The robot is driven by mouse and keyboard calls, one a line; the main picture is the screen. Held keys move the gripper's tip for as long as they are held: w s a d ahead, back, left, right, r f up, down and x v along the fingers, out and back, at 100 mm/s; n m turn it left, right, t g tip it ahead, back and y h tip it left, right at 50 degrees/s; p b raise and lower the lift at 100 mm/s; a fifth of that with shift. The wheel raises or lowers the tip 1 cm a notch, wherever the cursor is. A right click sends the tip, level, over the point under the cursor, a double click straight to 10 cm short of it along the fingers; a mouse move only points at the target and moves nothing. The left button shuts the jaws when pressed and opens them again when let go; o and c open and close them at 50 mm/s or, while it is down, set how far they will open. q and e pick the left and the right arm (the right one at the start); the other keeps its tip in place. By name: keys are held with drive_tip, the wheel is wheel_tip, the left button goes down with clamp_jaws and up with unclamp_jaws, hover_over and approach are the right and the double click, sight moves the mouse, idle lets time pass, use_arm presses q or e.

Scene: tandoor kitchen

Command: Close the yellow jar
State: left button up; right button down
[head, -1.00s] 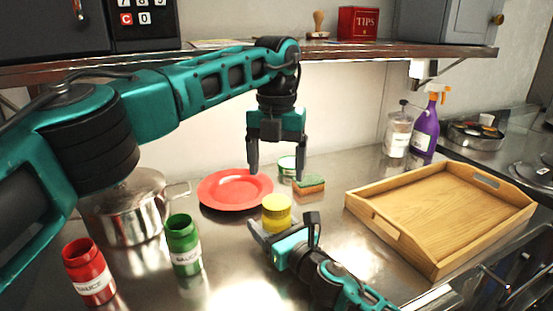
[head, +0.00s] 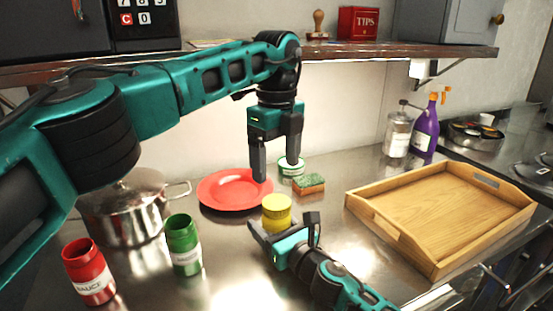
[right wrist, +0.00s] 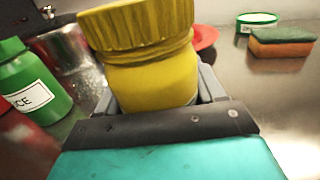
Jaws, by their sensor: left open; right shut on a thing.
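The yellow jar (head: 275,222) stands on the steel counter in the middle of the head view. A wider, ridged yellow lid (right wrist: 138,28) sits over its top in the right wrist view; I cannot tell how tight it is. My right gripper (head: 284,230) is shut on the jar's body low down, with fingers on either side. My left gripper (head: 277,170) is open and empty, pointing down above and slightly behind the jar, apart from the lid.
A red plate (head: 232,190), a green-and-white tin (head: 291,165) and a sponge (head: 309,184) lie behind the jar. Green (head: 183,245) and red (head: 89,270) sauce bottles and a pot (head: 128,215) stand left. A wooden tray (head: 440,215) is right; a shelf (head: 340,50) hangs above.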

sight(276, 201)
use_arm(q)
drive_tip(key=shift+f, duration=4)
